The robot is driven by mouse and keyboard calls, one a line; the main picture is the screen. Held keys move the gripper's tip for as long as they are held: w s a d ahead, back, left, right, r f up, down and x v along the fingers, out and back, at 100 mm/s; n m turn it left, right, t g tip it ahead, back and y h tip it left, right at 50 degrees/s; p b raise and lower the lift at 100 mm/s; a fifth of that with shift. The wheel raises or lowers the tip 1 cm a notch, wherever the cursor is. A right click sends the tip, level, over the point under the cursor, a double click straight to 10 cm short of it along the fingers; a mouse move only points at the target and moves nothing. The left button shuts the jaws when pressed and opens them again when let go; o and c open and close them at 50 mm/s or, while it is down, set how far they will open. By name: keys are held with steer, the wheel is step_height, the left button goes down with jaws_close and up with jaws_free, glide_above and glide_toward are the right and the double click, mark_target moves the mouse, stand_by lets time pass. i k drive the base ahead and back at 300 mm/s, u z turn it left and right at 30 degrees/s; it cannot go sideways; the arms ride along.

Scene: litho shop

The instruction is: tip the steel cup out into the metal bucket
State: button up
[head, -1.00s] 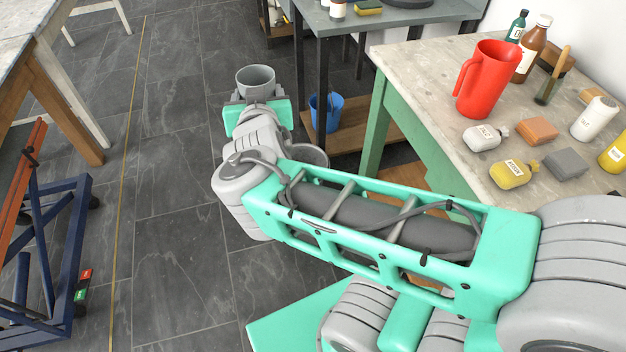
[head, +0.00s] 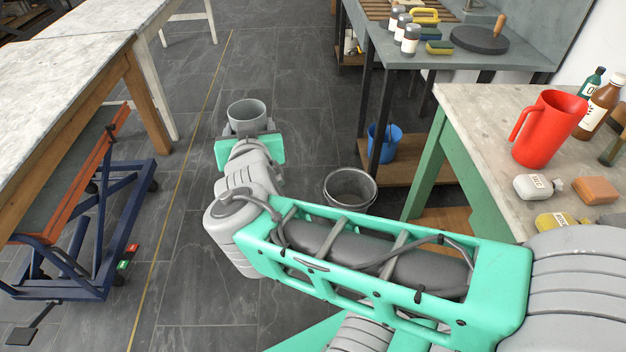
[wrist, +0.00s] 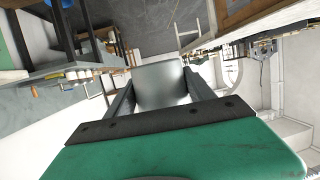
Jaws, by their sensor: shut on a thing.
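The steel cup (head: 247,112) is upright, with its open mouth facing up in the head view; its inside looks grey and I cannot tell what it holds. My gripper (head: 250,130) is shut on the cup. In the wrist view the cup (wrist: 166,84) sits between the two dark fingers of my gripper (wrist: 163,98). The metal bucket (head: 350,188) stands on the floor to the right of and nearer than the cup, just beyond my forearm. Its open top shows, and it is apart from the cup.
A blue bucket (head: 384,142) stands on a low shelf under the grey bench (head: 430,60). A stone-topped table (head: 470,120) at right carries a red jug (head: 548,128) and bottles. A blue lift cart (head: 75,250) stands at left. Bare floor lies around the cup.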

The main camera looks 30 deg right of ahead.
mark_target(348, 188)
steer(key=u, duration=0.6)
steer(key=i, duration=1.95)
steer(key=z, duration=1.1)
steer(key=i, duration=0.4)
steer(key=z, duration=0.5)
